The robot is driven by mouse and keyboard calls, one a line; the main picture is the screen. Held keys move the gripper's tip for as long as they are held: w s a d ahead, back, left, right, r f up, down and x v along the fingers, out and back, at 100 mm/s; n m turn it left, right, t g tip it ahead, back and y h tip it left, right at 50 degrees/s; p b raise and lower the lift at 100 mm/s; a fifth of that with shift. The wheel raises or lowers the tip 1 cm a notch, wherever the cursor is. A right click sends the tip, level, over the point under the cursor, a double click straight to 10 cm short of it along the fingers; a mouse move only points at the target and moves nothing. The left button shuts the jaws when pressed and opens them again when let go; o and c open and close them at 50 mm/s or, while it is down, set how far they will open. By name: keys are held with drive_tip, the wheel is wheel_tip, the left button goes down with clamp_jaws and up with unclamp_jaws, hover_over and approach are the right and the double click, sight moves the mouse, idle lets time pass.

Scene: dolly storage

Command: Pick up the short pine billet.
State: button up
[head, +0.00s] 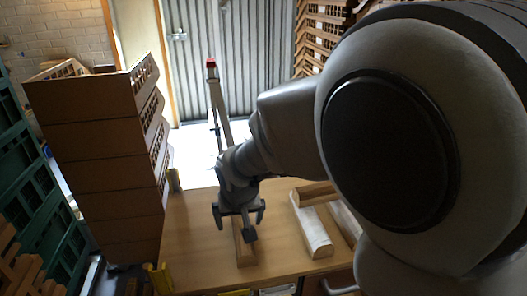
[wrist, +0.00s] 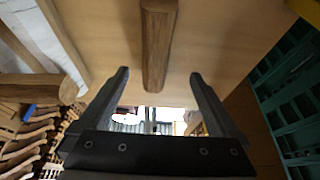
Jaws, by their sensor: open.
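A short brown wooden billet (head: 244,252), which I take for the pine one, lies lengthwise on the wooden table top below my gripper (head: 238,226). In the wrist view the billet (wrist: 157,45) runs from the top edge down toward the gap between the fingers (wrist: 160,76). My gripper is open and empty, with one finger to each side of the billet's line. The fingers look apart from the billet; I cannot tell their exact height above it. In the head view the gripper covers the billet's far end.
A pale-topped billet (head: 312,230) lies to the right, with a brown billet (head: 316,193) across its far end and another pale billet (head: 345,222) beside it. A tall stack of brown crates (head: 100,165) stands left of the table. Green crates (head: 40,200) stand farther left.

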sight(239, 231)
drive_tip(key=x, duration=0.3)
drive_tip(key=shift+f, duration=0.1)
drive_tip(key=shift+d+b+x, duration=0.2)
drive_tip(key=shift+b+x, duration=0.2)
drive_tip(key=shift+x, duration=0.95)
drive_tip(key=shift+d+b+x, duration=0.25)
drive_tip(key=shift+b+x, duration=0.15)
drive_tip(key=shift+x, duration=0.95)
drive_tip(key=shift+c, duration=0.3)
clamp_jaws()
